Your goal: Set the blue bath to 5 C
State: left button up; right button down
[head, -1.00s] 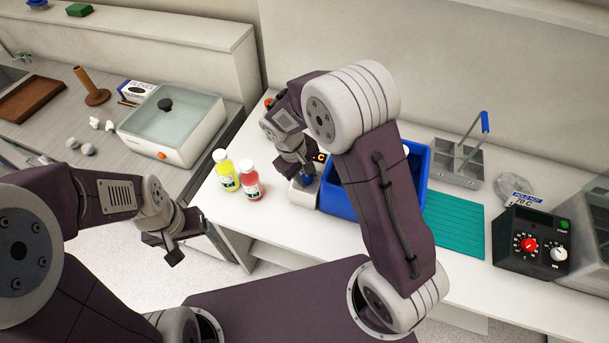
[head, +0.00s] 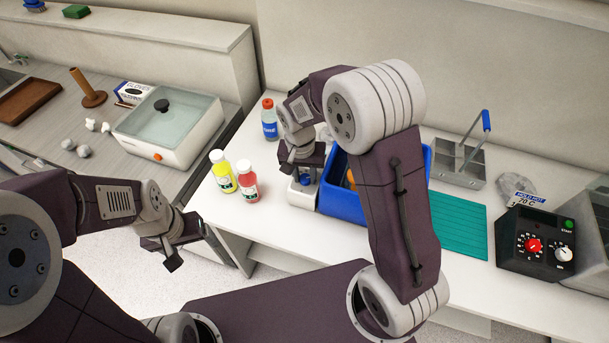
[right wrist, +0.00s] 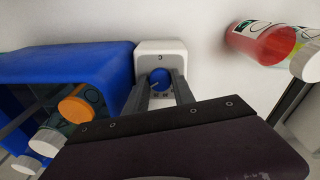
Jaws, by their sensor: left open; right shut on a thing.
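The blue bath (head: 341,203) is an open blue tub on the white bench, partly hidden behind my right arm. A white control box (head: 301,196) stands at its left side and carries a blue knob (head: 307,180). In the right wrist view the knob (right wrist: 159,76) sits between the two fingers of my right gripper (right wrist: 160,84), which is shut on it. The same gripper (head: 302,172) points down at the box in the head view. The knob's scale and setting cannot be read. My left gripper (head: 188,254) is open and empty, in front of the bench's left end.
Yellow (head: 222,172) and red (head: 247,182) bottles stand just left of the control box; a blue-labelled bottle (head: 269,122) stands behind. Orange-capped (right wrist: 75,104) and white-capped bottles are in the bath. A teal mat (head: 458,230) and a black 70 C heater (head: 536,243) are to the right.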

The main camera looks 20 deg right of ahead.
aim_at(304, 182)
jog(key=shift+s+f+m, duration=0.1)
jog(key=shift+s+m, duration=0.05)
jog(key=shift+m, duration=0.6)
jog(key=shift+s+f+m, duration=0.1)
jog(key=shift+m, duration=0.65)
jog(key=shift+y, duration=0.3)
jog(key=c, duration=1.1)
grip_release()
jog(key=shift+o, duration=0.2)
jog(key=shift+w+r, duration=0.1)
jog(key=shift+r, duration=0.15)
notch_tip(304, 182, up, 9)
jog(key=shift+s+a, duration=0.2)
jog(key=shift+s, duration=0.15)
